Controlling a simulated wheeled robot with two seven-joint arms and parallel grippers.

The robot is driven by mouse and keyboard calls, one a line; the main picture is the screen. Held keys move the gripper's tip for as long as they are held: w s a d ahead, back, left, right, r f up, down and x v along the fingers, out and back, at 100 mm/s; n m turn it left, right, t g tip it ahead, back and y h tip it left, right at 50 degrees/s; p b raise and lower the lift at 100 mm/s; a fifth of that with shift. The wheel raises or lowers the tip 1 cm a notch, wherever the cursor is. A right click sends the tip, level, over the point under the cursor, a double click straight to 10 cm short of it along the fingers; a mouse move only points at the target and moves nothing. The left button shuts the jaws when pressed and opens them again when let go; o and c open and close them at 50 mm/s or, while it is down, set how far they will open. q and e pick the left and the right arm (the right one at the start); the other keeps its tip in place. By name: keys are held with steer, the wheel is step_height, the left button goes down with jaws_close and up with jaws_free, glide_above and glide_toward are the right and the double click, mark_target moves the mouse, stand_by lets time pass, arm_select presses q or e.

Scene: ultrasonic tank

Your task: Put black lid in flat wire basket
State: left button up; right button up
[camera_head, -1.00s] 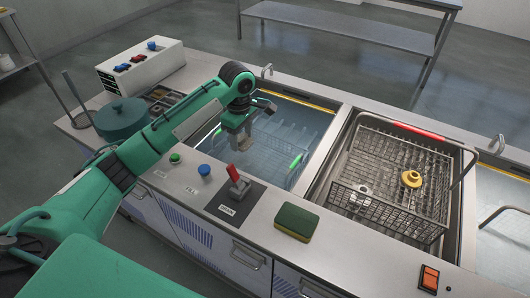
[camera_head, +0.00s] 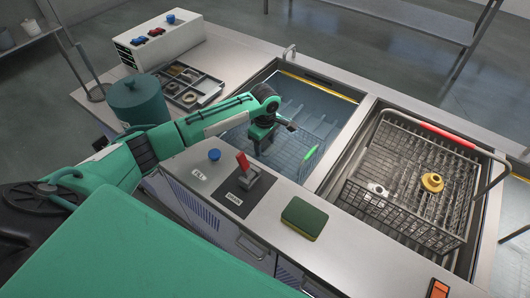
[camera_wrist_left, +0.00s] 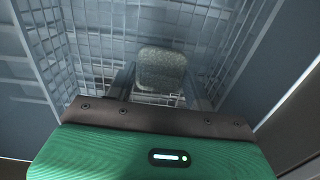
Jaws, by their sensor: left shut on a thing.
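My left gripper (camera_head: 262,138) is shut on a dark grey, rounded piece (camera_wrist_left: 161,68), which I take for the black lid though its colour looks grey. The piece sits between the two fingers in the left wrist view. The gripper points down at the wire basket with a green handle (camera_head: 290,150) in the left tank. The basket's mesh walls surround the held piece in the left wrist view (camera_wrist_left: 222,45). Whether the piece touches the basket floor cannot be told. The head view hides the piece behind the gripper. My right gripper is not in view.
A deeper wire basket with a red handle (camera_head: 367,205) stands in the right tank, holding a yellow ring (camera_head: 432,182) and a small metal part (camera_head: 379,190). A teal pot (camera_head: 140,102) stands at left.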

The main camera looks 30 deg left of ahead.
mark_target(265, 159)
arm_select(q)
steer(key=shift+f, duration=2.55)
steer(key=o, duration=1.3)
steer(key=shift+f, duration=0.1)
steer(key=shift+o, duration=0.2)
step_height(265, 159, up, 12)
steer(key=shift+r, duration=0.15)
